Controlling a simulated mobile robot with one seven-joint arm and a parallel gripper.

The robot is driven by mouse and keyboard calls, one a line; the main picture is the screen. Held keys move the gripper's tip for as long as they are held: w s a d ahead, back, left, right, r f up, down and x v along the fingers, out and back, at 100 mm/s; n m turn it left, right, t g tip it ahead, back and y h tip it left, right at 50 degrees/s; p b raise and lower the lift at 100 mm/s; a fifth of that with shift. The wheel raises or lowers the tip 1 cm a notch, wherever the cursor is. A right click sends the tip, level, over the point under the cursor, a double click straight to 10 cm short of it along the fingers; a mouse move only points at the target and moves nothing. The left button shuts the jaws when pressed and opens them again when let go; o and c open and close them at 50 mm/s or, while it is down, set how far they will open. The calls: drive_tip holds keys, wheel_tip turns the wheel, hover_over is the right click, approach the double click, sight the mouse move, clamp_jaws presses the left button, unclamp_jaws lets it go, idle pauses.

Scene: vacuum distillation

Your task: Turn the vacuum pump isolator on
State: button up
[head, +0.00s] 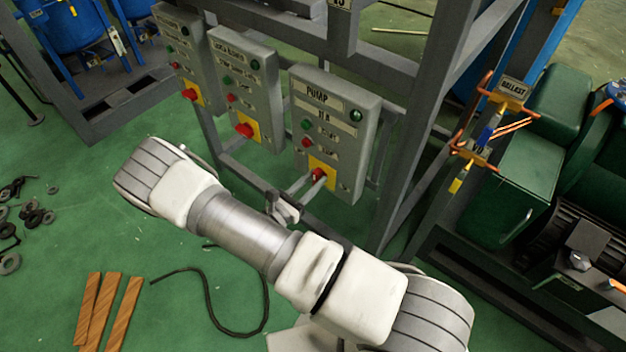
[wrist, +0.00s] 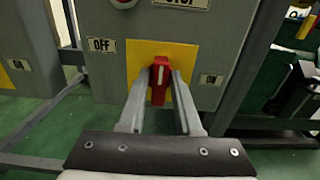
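The vacuum pump isolator is a red knob (wrist: 158,94) with a white mark on a yellow plate (wrist: 197,62). In the wrist view it stands about upright between an OFF label (wrist: 102,46) on the left and an ON label (wrist: 208,79) on the right. In the head view the knob (head: 318,174) sits low on the grey PUMP box (head: 346,97). My gripper (wrist: 161,76) has its fingers apart, one on each side of the knob and close to it. I cannot tell whether both fingers touch it. My gripper also shows at the knob in the head view (head: 313,181).
Two similar switch boxes (head: 247,62) with red knobs stand left of the PUMP box. A grey metal frame (head: 417,140) rises beside it, with green machinery (head: 537,180) at the right. Wooden strips (head: 108,312) and a black hose (head: 222,325) lie on the green floor.

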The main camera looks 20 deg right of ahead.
clamp_jaws()
drive_tip(key=shift+m, duration=0.3)
drive_tip(key=m, duration=0.3)
drive_tip(key=shift+s, duration=0.1)
drive_tip(key=m, duration=0.4)
drive_tip(key=shift+d, duration=0.1)
drive_tip(key=m, duration=0.6)
drive_tip(key=m+p, duration=0.1)
drive_tip(key=m, duration=0.3)
drive_tip(key=shift+s+f, duration=0.15)
drive_tip(key=shift+f, duration=0.15)
drive_tip(key=shift+m, duration=0.3)
drive_tip(key=shift+o, duration=2)
unclamp_jaws()
